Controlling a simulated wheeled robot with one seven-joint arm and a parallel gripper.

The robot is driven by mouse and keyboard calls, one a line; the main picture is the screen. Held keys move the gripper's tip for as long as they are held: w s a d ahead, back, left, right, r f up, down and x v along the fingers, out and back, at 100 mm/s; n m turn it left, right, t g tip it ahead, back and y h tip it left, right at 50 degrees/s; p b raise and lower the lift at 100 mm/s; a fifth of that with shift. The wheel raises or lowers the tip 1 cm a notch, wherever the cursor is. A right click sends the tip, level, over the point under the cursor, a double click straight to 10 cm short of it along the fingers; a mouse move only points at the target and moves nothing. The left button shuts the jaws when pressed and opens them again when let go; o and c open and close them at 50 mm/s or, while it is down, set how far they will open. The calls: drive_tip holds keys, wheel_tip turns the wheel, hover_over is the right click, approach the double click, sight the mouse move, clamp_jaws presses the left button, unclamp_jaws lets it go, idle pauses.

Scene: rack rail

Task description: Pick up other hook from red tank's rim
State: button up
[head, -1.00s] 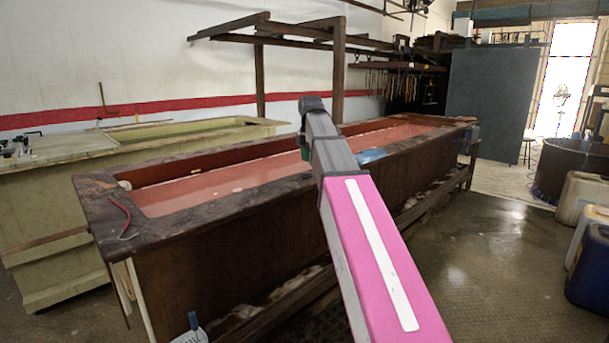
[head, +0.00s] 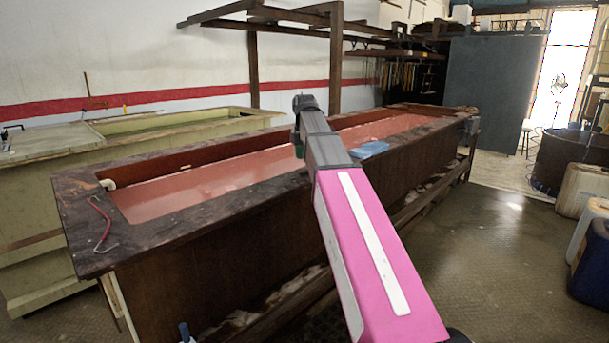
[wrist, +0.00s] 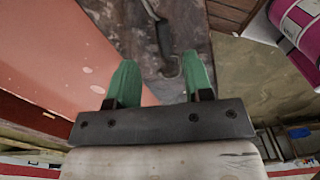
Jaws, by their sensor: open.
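The red tank (head: 230,213) is a long dark trough holding reddish liquid, with a wide worn rim. A hook with a red shaft and bare metal end (head: 101,226) lies on the rim's near left corner. In the wrist view another hook (wrist: 164,38), with a dark grip and thin bent metal ends, lies on the stained rim. My gripper (wrist: 160,78) has two green fingers, open and empty. The hook's lower end shows between and beyond the fingertips, nearer the right finger; contact cannot be told. In the head view my arm hides most of the gripper and this hook.
A blue cloth-like item (head: 369,150) lies on the rim just right of my arm. A pale green tank (head: 30,190) stands behind on the left. Wooden posts and beams (head: 336,60) rise behind the red tank. Drums and jugs (head: 590,255) stand right; the floor between is clear.

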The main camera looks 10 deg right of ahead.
sight(304, 173)
drive_tip(key=f, duration=0.5)
drive_tip(key=shift+s, duration=0.35)
clamp_jaws()
idle(0.3)
